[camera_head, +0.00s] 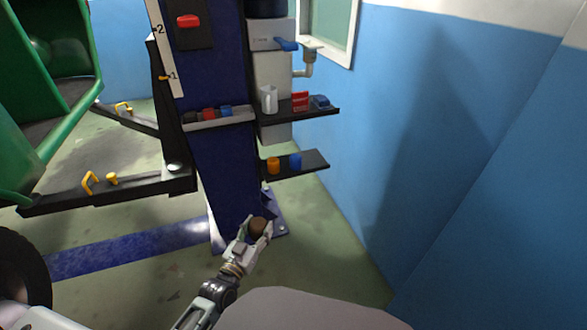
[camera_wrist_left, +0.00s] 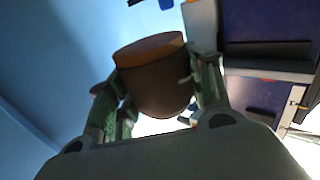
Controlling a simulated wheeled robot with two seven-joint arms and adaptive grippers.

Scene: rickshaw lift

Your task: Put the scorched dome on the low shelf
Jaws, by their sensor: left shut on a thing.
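My left gripper (camera_head: 256,233) is shut on the scorched dome (camera_head: 259,226), a dark brown rounded piece. The left wrist view shows the dome (camera_wrist_left: 158,88) between the two fingers, with its flat orange-brown face turned away from the palm. The low shelf (camera_head: 316,161) is a black board on the right side of the blue column. An orange cup (camera_head: 273,165) and a blue cup (camera_head: 295,161) stand on it. The gripper and dome are below and left of this shelf in the head view, apart from it. My right gripper is not in view.
A black upper shelf (camera_head: 326,111) holds a white jug (camera_head: 268,99) and red and blue items. The blue column (camera_head: 222,165) stands beside the shelves. A blue wall (camera_head: 420,130) closes the right side. The low shelf's right end is bare.

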